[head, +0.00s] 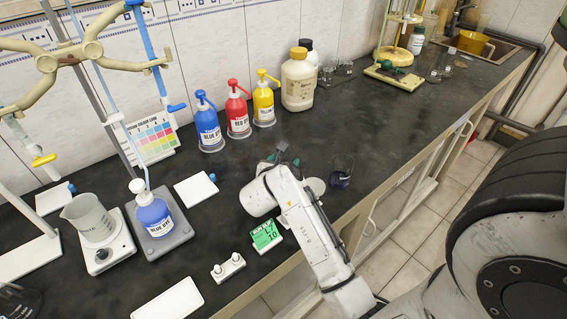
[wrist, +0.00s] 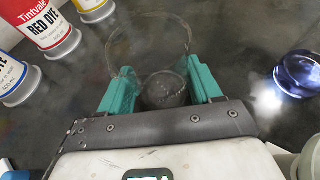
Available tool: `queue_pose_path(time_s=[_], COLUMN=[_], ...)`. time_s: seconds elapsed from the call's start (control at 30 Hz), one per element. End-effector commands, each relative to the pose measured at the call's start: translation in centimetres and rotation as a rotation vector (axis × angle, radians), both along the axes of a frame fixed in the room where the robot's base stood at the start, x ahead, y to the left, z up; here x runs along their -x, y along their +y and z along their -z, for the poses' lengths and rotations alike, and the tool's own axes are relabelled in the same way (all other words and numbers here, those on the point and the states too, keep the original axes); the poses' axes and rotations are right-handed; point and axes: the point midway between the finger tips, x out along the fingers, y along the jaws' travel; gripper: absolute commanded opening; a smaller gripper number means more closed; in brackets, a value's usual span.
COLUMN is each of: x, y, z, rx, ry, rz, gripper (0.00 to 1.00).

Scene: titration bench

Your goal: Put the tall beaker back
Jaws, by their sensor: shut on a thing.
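My gripper (wrist: 160,78) has its two teal fingers closed on the sides of a clear, empty-looking glass beaker (wrist: 164,90) in the wrist view. The beaker's round rim shows beyond the fingertips. In the head view my gripper (head: 279,154) is low over the middle of the dark bench, and the clear glass is hard to make out there, partly hidden by my arm. I cannot tell whether the beaker's base touches the bench. A second glass with dark blue liquid (head: 341,172) stands to the right of my gripper; it also shows in the wrist view (wrist: 299,75).
Blue (head: 209,125), red (head: 238,110) and yellow (head: 263,100) dye bottles stand behind my gripper. The bench (head: 400,115) is clear toward the back right.

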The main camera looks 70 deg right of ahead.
Motion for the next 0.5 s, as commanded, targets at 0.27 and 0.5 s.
queue_pose_path(time_s=[0.27,0.5], x=[0.02,0.02], y=[-0.01,0.0], z=[0.26,0.26], rx=[0.0,0.0], ry=[0.0,0.0], rz=[0.0,0.0], gripper=[0.78,0.89])
